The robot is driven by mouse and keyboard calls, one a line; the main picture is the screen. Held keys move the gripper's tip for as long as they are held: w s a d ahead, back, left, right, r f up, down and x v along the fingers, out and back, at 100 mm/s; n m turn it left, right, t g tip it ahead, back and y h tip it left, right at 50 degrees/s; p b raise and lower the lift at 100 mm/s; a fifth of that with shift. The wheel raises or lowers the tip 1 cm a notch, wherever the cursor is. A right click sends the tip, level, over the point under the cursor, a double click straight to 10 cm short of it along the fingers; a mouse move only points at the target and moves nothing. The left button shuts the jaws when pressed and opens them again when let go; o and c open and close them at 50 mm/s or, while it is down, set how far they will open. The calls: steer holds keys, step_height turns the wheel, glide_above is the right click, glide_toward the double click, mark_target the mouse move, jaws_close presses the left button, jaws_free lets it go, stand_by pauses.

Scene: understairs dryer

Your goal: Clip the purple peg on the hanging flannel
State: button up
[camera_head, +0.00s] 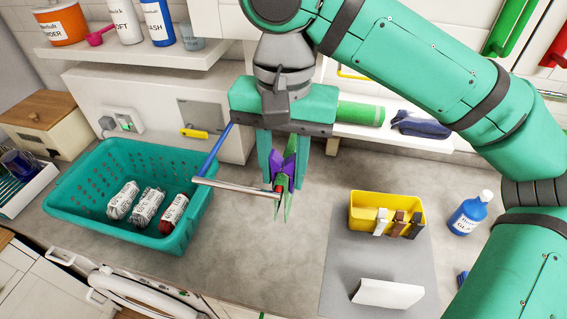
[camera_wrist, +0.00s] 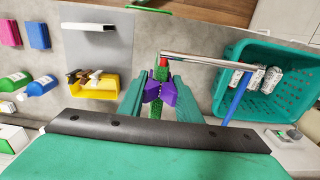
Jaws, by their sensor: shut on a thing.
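My gripper (camera_head: 285,172) points down at the free end of a silver rail (camera_head: 238,187) and is shut on the purple peg (camera_head: 291,157). In the wrist view the peg (camera_wrist: 168,93) sits between my two green fingers (camera_wrist: 159,88), its purple halves on either side of a strip of green cloth. This cloth, the flannel (camera_head: 288,206), hangs as a narrow strip at the rail's end, beside its red cap (camera_head: 279,187). It also shows in the wrist view (camera_wrist: 161,74). The fingers partly hide the peg, and I cannot tell whether its jaws grip the cloth.
A blue post (camera_head: 214,152) carries the rail beside a teal basket (camera_head: 75,216) holding several wrapped bundles. The counter between is clear.

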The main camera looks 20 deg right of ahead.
steer(key=o, duration=1.1)
